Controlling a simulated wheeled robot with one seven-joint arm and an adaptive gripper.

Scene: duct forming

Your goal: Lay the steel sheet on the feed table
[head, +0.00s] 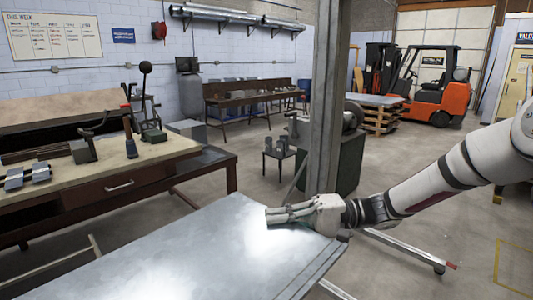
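A broad, shiny grey metal surface (180,255) slants across the lower middle of the head view, its near end cut off by the frame. It looks like the steel sheet, but I cannot tell whether it is a loose sheet or the bare top of the feed table. A raised double edge (318,268) runs along its right side. My gripper (272,216) is over its far right corner, with the fingers pointing left, low over or touching the surface. The gap between the fingertips is unclear, and I see nothing certain held between them.
A grey post (325,95) stands just behind my gripper. A workbench (110,170) with tools is at the left. Metal floor rails (405,250) lie at the right. An orange forklift (438,95) and a pallet stack (378,118) are at the back right.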

